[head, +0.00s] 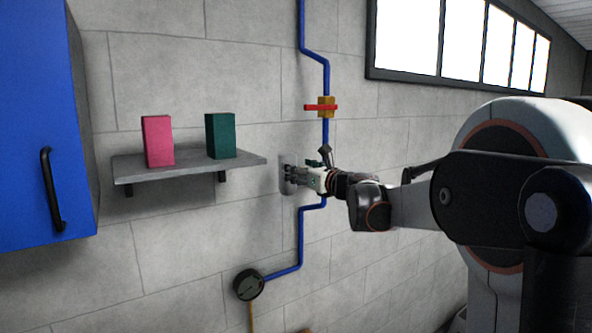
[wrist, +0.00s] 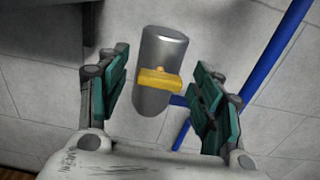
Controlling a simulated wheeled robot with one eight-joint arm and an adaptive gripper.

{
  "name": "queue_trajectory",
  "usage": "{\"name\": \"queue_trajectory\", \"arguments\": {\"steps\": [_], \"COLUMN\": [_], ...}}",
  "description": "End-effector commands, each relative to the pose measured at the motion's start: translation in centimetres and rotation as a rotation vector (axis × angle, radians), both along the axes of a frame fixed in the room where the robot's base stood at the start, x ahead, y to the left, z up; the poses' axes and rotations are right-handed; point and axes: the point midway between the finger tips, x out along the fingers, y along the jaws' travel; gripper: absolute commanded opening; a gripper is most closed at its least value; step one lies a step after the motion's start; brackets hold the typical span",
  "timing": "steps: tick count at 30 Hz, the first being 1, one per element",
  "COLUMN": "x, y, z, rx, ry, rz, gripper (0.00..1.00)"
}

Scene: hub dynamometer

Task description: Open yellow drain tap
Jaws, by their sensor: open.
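The yellow tap handle (wrist: 158,78) lies across the front of a grey rounded metal body (wrist: 163,50) in the wrist view. My gripper (wrist: 162,72) is open, with one green-padded finger on each side of the handle and visible gaps on both sides. In the head view my gripper (head: 296,176) reaches left toward the wall at a grey rounded fitting (head: 285,186) beside the blue pipe. The yellow handle cannot be made out in the head view, where my gripper covers that spot.
A blue pipe (head: 301,235) runs up the wall to a brass valve with a red handle (head: 322,107). A round gauge (head: 249,285) sits below. A grey shelf (head: 190,166) holds a pink box (head: 158,141) and a green box (head: 221,136). A blue cabinet (head: 40,120) stands left.

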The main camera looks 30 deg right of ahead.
Motion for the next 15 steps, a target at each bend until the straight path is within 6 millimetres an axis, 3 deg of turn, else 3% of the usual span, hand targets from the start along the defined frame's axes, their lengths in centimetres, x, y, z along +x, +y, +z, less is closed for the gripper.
{"name": "queue_trajectory", "arguments": {"steps": [4,9,10,15], "x": [-0.01,0.0,0.0,0.0], "y": [-0.01,0.0,0.0,0.01], "z": [-0.01,0.0,0.0,0.0], "rx": [0.0,0.0,0.0,-0.002], "ry": [0.0,0.0,0.0,0.0], "rz": [0.0,0.0,0.0,0.0], "gripper": [0.58,0.19,0.16,0.16]}}
